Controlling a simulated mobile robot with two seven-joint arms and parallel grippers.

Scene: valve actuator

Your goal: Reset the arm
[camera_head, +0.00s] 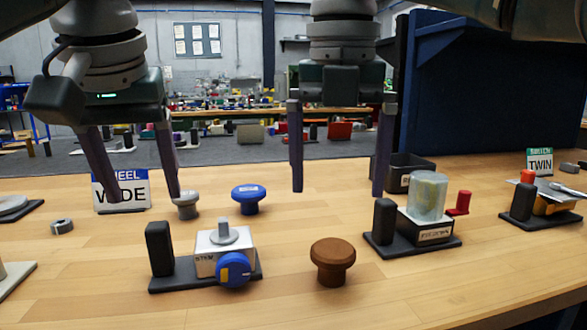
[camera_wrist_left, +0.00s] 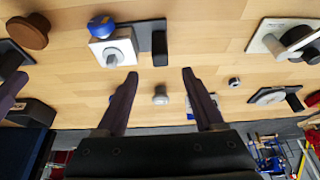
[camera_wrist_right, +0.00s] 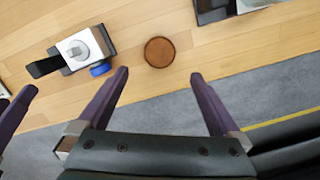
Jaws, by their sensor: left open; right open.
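My right gripper (camera_head: 338,190) hangs open and empty above the back middle. A white valve block marked "STEM" (camera_head: 212,262) stands on a black base with a grey stem (camera_head: 223,232) on top and a blue knob (camera_head: 234,270) on its front. The block also shows in the left wrist view (camera_wrist_left: 110,48) and the right wrist view (camera_wrist_right: 72,50). Neither gripper touches anything.
A brown knob (camera_head: 332,260), a blue knob (camera_head: 248,198) and a small grey knob (camera_head: 186,204) stand loose on the table. A clear-covered unit (camera_head: 427,198) and a black bin (camera_head: 408,170) are right of centre. A "TWIN" sign (camera_head: 540,162) stands far right.

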